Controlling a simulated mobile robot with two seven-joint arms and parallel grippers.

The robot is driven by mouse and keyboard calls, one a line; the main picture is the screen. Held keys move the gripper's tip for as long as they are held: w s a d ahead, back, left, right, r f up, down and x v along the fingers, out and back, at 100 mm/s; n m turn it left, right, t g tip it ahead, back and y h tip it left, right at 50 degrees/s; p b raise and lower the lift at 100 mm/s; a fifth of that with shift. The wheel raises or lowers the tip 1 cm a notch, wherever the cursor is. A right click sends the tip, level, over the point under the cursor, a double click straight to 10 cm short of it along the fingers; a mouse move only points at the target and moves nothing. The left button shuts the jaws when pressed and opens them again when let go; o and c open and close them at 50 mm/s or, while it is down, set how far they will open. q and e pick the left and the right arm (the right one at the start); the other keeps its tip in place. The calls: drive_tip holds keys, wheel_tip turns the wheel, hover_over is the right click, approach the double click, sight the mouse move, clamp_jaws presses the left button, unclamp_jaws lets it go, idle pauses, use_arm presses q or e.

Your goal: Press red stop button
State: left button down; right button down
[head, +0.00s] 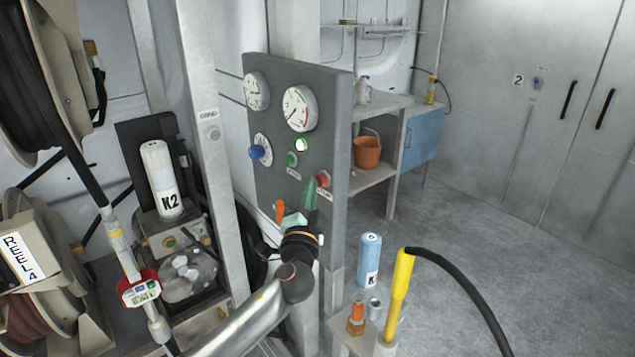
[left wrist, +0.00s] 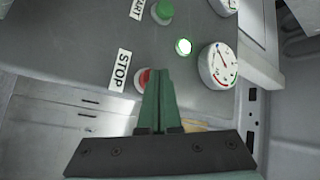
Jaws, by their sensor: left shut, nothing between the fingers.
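The red stop button (head: 323,180) is on the lower right of the grey gauge panel (head: 334,110). In the left wrist view, the red button (left wrist: 143,77) sits beside the STOP label (left wrist: 119,70) and is partly hidden by my fingers. My left gripper (head: 310,184) is shut and empty, its green fingers together in front of the panel. In the head view the fingertips are just left of and below the red button. In the left wrist view the left gripper (left wrist: 160,78) overlaps the button's right edge. I cannot tell whether they touch. My right gripper is not in view.
A green button (head: 291,159), a lit white-green lamp (head: 302,145), a blue knob (head: 257,152) and several gauges share the panel. A blue K bottle (head: 369,260) and a yellow-handled hose (head: 399,290) stand below right. Floor at right is clear.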

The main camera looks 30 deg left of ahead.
use_arm(q)
drive_tip(key=shift+w, duration=0.2)
idle(0.6)
drive_tip(key=shift+s+a, duration=0.3)
drive_tip(key=shift+s, duration=0.55)
drive_tip(key=s, duration=0.1)
drive_tip(key=s+a, duration=0.1)
drive_tip(key=s, duration=0.1)
drive_tip(key=s+a, duration=0.1)
drive_tip(key=shift+s, duration=0.3)
drive_tip(key=shift+d, duration=0.1)
idle(0.4)
